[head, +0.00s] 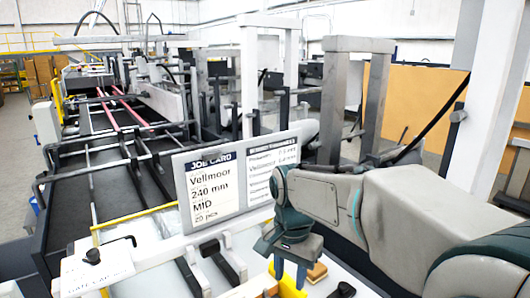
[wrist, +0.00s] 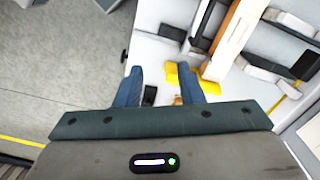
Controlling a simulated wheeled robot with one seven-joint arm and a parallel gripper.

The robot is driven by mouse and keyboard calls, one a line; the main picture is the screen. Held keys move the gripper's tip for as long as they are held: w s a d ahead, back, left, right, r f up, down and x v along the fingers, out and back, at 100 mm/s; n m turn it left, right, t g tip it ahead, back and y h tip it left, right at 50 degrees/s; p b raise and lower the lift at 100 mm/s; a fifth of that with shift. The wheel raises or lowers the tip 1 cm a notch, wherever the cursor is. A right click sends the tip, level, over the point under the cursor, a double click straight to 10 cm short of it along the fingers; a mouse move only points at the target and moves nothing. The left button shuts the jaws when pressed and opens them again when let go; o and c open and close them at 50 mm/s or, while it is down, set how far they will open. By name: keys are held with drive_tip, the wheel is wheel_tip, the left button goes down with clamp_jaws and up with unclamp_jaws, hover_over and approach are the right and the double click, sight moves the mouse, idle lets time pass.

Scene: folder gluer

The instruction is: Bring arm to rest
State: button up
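My arm reaches in from the right in the head view, bent, with my gripper (head: 290,271) pointing down over the white work surface (head: 232,281) at the machine's near end. In the wrist view my gripper (wrist: 158,84) has its two blue fingers well apart, with nothing seen held between them. A yellow piece (wrist: 183,76) shows beyond and beside the right finger; its height relative to the fingertips is hard to tell. It also shows in the head view (head: 289,289), partly hidden by my gripper.
A job card board (head: 213,188) reading "Vellmoor 240 mm MID" stands just left of my arm. A small wood-topped block (head: 317,272) and dark clamps (head: 218,262) sit near the gripper. Grey uprights (head: 375,100) rise behind my arm. Open floor (wrist: 60,60) shows left in the wrist view.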

drive_tip(key=s+d+f+n+t, duration=0.3)
drive_tip(key=s+d+n, duration=0.3)
drive_tip(key=s+d, duration=0.4)
drive_tip(key=shift+s+f+n, duration=0.3)
drive_tip(key=shift+s+n, duration=0.1)
drive_tip(key=shift+s, duration=0.8)
idle(0.5)
